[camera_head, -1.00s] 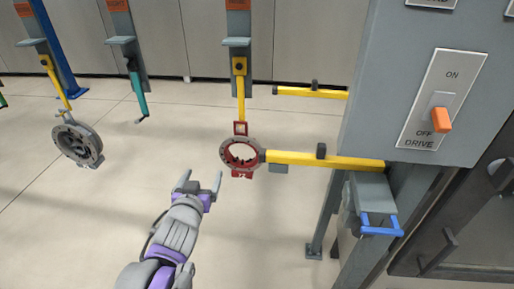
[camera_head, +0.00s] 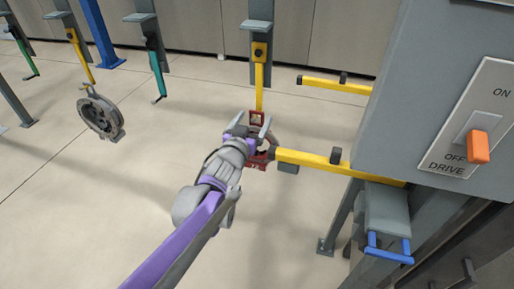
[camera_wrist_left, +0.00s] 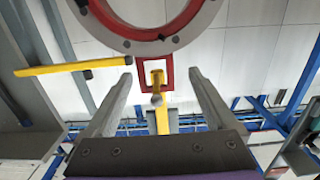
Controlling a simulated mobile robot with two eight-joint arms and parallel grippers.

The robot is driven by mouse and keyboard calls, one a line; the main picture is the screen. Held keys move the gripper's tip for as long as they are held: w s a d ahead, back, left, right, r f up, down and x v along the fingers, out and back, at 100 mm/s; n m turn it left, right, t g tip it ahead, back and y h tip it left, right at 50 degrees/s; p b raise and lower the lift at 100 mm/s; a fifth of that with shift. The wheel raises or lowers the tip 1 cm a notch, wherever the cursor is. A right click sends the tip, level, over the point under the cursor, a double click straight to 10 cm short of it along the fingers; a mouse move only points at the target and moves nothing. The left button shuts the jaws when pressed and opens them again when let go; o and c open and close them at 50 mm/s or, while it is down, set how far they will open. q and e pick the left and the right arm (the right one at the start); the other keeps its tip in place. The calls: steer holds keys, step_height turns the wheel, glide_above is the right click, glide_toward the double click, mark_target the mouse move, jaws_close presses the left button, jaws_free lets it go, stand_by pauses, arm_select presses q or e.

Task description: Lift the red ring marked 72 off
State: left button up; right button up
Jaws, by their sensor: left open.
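The red ring (camera_head: 259,157) hangs by its square red eye (camera_head: 257,115) from the yellow hook (camera_head: 259,82), close to the end of a yellow arm. My left gripper (camera_head: 252,124) is in front of it and hides much of it; the number is not visible. In the left wrist view, the ring's red and grey rim (camera_wrist_left: 160,32) fills the top. The open fingers of my left gripper (camera_wrist_left: 161,77) are on either side of the red eye (camera_wrist_left: 168,64), with a gap to each side. My right gripper is not in view.
A yellow arm (camera_head: 318,160) reaches from the grey post to the ring; another yellow arm (camera_head: 335,85) is behind. A grey ring (camera_head: 101,113) hangs at left. The grey drive box with an orange switch (camera_head: 478,146) and a blue handle (camera_head: 388,248) stand at right.

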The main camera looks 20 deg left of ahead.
arm_select(q)
steer(key=shift+w, duration=0.35)
steer(key=w, duration=0.1)
steer(key=w+p, duration=0.1)
steer(key=w, duration=0.1)
steer(key=w+f, duration=0.1)
steer(key=shift+w+d, duration=0.25)
steer(key=shift+d, duration=0.05)
steer(key=shift+s+r, duration=0.1)
steer(key=shift+s, duration=0.05)
steer(key=shift+c, duration=0.6)
jaws_close()
